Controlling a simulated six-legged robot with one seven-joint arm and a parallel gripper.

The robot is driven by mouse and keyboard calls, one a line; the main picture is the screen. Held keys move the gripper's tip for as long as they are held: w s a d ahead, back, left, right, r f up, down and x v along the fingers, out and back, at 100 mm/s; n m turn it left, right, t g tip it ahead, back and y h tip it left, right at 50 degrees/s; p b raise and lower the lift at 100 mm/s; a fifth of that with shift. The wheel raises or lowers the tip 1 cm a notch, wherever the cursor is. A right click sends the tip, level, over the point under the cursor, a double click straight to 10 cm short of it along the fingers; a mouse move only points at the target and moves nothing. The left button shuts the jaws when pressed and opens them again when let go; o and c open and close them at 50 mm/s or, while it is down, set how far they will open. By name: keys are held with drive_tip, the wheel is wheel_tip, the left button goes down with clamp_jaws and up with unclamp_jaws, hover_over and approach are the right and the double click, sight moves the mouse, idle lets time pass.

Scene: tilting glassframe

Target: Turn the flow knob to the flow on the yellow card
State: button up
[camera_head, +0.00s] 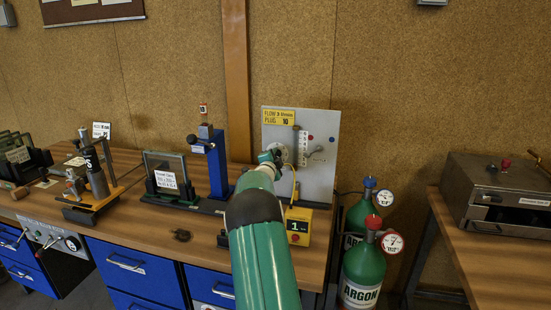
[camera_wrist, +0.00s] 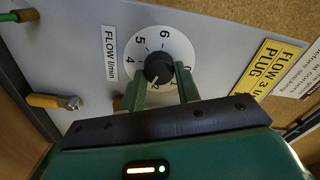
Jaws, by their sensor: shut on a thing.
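The black flow knob (camera_wrist: 158,68) sits in the middle of a white dial (camera_wrist: 178,45) marked FLOW l/min. The figures 4, 5, 6 and 0 show around it; the lower part is partly covered by my fingers. I cannot surely tell where the knob's pointer stands. My gripper (camera_wrist: 161,80) is shut on the knob, one green finger on each side. The yellow card (camera_head: 280,116) on the grey panel (camera_head: 327,125) reads FLOW 3 and PLUG 10. The card also shows in the wrist view (camera_wrist: 268,68). In the head view my arm partly covers the dial.
A lever (camera_head: 314,152) and small coloured parts are on the panel. A yellow box (camera_head: 298,226) marked 1 stands below it. Green argon bottles (camera_head: 362,270) stand right of the bench. A blue stand (camera_head: 217,165) and a glass frame (camera_head: 165,172) are to the left.

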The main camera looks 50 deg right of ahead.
drive_tip(key=shift+f+m, duration=0.1)
drive_tip(key=shift+m, duration=2.1)
drive_tip(key=o, duration=1)
drive_tip(key=shift+c, duration=0.2)
drive_tip(key=shift+a, duration=0.1)
drive_tip(key=v, duration=1.3)
drive_tip(key=shift+s+a, duration=0.15)
drive_tip(key=shift+a, duration=0.15)
